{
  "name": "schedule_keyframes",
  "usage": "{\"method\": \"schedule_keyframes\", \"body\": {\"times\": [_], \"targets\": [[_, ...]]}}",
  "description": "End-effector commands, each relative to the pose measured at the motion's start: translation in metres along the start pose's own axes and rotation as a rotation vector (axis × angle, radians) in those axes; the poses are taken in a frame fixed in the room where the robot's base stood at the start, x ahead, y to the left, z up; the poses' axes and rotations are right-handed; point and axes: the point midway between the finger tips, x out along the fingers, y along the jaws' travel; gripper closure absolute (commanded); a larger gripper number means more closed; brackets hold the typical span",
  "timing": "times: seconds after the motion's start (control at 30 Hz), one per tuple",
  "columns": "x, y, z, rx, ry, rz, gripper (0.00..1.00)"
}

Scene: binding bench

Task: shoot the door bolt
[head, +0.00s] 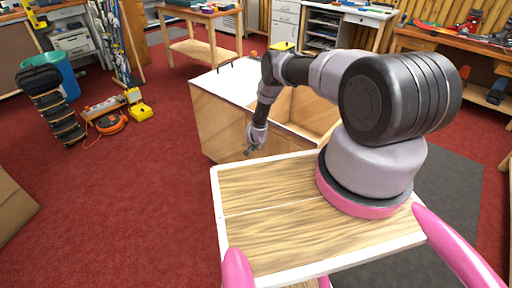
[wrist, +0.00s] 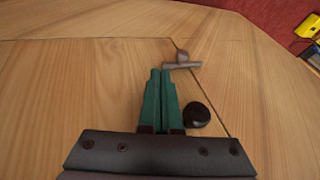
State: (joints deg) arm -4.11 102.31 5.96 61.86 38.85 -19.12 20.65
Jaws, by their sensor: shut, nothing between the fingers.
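My gripper (head: 250,148) is at the front of a wooden cabinet (head: 218,125) in the head view. In the wrist view its two green fingers (wrist: 161,72) are shut together with nothing between them. A small grey metal bolt (wrist: 184,65), with a bar and a rounded part, sits just past the fingertips and slightly right, near a dark seam in the wood. I cannot tell whether the fingertips touch it. A round black knob (wrist: 197,114) is on the wooden door panel (wrist: 70,85), right of the fingers. The bolt is too small to make out in the head view.
The cabinet has a white top (head: 228,80) and an open wooden compartment (head: 308,108). A yellow box (head: 141,111) and an orange cable reel (head: 111,123) lie on the red floor at left. Red floor (head: 130,190) is clear left of the cabinet.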

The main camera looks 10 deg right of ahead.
Motion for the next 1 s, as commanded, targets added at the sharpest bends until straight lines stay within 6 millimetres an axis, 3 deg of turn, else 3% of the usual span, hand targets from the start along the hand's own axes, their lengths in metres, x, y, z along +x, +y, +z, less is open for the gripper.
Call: {"method": "schedule_keyframes", "body": {"times": [0.6, 1.0], "targets": [[-0.082, 0.001, 0.001, 0.000, -0.002, 0.001, 1.00], [-0.088, 0.001, 0.001, -0.001, -0.002, 0.001, 1.00]]}}
